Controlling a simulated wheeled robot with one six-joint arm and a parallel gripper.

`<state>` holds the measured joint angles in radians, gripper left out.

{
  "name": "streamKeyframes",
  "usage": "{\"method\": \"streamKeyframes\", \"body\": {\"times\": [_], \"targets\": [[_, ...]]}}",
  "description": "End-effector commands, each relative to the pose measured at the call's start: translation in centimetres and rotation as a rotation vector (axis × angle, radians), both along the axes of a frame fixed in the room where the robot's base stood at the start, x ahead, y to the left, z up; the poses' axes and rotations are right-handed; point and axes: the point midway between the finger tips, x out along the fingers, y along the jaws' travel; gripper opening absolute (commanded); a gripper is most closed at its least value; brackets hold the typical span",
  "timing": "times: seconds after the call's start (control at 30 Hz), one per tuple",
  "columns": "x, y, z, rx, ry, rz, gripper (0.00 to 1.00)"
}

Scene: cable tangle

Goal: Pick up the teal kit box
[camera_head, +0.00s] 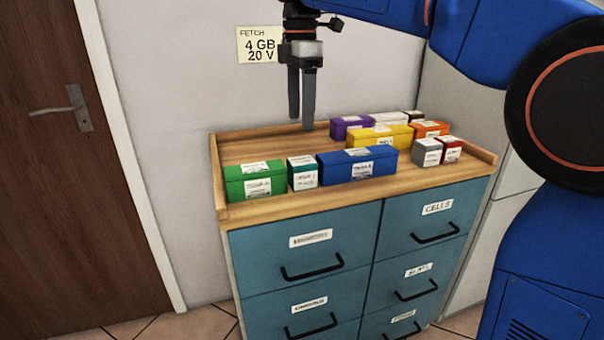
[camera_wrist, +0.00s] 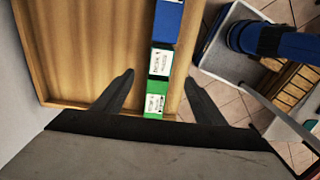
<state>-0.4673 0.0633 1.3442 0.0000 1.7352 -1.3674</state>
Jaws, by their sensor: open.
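The teal kit box (camera_head: 303,173) is a small upright box with a white label. It stands in the front row on the cabinet top, between a green box (camera_head: 255,182) and a long blue box (camera_head: 357,164). In the wrist view the teal box (camera_wrist: 161,62) lies between the blue box (camera_wrist: 167,22) and the green box (camera_wrist: 156,98). My gripper (camera_head: 301,122) is open and empty, pointing down above the cabinet top. In the wrist view its fingertips (camera_wrist: 159,76) appear on either side of the row, near the teal and green boxes. Their exact height above the boxes is unclear.
Purple (camera_head: 351,127), yellow (camera_head: 380,137), orange (camera_head: 430,129), grey (camera_head: 427,152) and dark red (camera_head: 450,149) boxes stand behind and to the right. The wooden top (camera_head: 245,150) has raised side and back rims. Its back left area is clear. A wall note (camera_head: 259,45) reads "FETCH 4 GB 20 V".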

Motion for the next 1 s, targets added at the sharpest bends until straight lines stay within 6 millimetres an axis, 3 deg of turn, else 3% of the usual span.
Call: {"method": "streamKeyframes", "body": {"times": [0.4,0.77,1.0], "targets": [[-0.1,-0.1,-7.3,0.0,0.001,-0.002,0.65],[-0.1,-0.1,-9.9,0.0,0.0,-0.002,0.65],[-0.2,-0.2,-13.2,0.0,0.001,-0.002,0.65]]}}
